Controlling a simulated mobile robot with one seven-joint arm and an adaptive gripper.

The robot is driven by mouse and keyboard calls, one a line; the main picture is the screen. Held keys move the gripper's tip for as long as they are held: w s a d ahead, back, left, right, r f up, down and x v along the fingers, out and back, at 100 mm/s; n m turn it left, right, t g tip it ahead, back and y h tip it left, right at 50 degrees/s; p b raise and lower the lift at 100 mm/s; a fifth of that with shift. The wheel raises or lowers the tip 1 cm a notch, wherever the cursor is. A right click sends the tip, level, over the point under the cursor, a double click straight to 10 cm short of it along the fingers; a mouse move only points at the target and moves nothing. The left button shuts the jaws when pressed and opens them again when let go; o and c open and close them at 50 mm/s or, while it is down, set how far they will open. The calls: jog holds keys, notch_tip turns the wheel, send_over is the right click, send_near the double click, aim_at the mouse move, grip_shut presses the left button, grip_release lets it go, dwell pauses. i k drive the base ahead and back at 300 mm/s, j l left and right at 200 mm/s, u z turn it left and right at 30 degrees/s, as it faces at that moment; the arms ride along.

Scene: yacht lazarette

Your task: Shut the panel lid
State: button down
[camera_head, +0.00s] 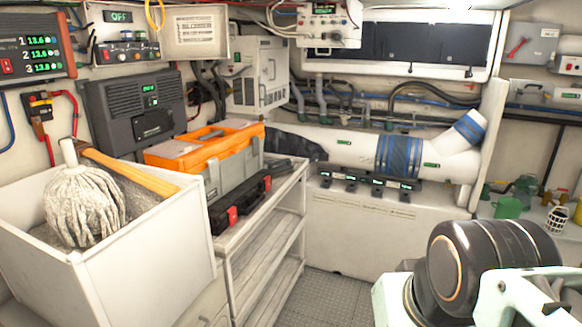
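A white panel box (125,38) with an OFF display and several knobs is on the wall at the upper left. A pale lid (195,32) with printed lines stands out to the right of the box, and it looks swung open, leaving the box front uncovered. A yellow cable loop (155,14) hangs by the box's upper right, near the lid. Part of my arm fills the lower right, far from the panel. My gripper's fingertips do not show.
A white bin with a mop (84,205) stands at the front left. An orange-topped toolbox (205,150) and a black case (238,204) sit on a shelf unit (262,235). Grey floor (322,298) is clear mid-bottom.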

aim_at(194, 32)
jog(key=i, duration=0.75)
jog(key=i+l+u, duration=0.15)
jog(key=i, duration=1.4)
jog(key=l+u, duration=0.05)
